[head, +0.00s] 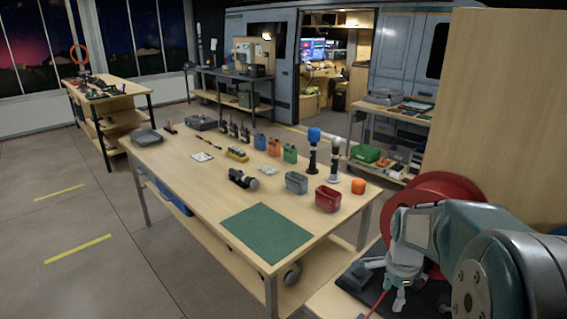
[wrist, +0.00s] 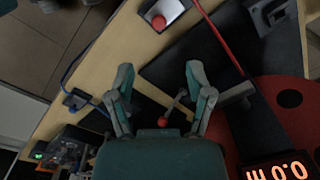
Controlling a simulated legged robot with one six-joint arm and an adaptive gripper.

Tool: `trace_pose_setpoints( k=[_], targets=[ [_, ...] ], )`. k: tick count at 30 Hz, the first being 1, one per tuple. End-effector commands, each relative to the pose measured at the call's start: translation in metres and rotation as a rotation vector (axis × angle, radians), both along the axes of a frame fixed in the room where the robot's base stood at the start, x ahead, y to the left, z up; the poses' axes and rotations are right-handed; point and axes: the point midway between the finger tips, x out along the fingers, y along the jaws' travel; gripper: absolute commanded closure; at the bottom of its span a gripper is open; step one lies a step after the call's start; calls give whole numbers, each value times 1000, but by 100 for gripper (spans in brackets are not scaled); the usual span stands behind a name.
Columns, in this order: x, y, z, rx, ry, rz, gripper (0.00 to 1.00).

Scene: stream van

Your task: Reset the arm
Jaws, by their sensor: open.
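My arm (head: 440,225) is folded low at the right edge of the head view. My gripper (head: 399,297) points down over a dark surface at the lower right. In the wrist view my gripper (wrist: 160,78) has its two teal fingers spread apart, with nothing held between them. A small lever with a red ball tip (wrist: 163,121) shows below and between the fingers. I cannot tell whether anything touches it.
A wooden workbench (head: 190,185) with a green mat (head: 266,233), radios and bins stands left of my arm. A tall wooden panel (head: 500,110) and red round object (head: 440,190) are close by. The wrist view shows a red button (wrist: 159,22), red cable (wrist: 218,38) and lit display (wrist: 277,172).

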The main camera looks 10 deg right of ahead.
Motion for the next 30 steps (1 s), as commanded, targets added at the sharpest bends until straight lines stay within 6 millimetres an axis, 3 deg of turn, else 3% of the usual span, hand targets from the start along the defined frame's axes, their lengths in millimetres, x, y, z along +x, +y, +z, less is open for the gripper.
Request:
trace_pose_setpoints(
  k=[6, 15, 24, 30],
  targets=[
    [-29, 44, 50, -55, -102, 366, 33],
    [-84, 96, 95, -173, -230, 904, 33],
    [-143, 132, 113, -336, -332, 1403, 33],
    [-161, 141, 113, -400, -357, 1565, 33]
  ],
)
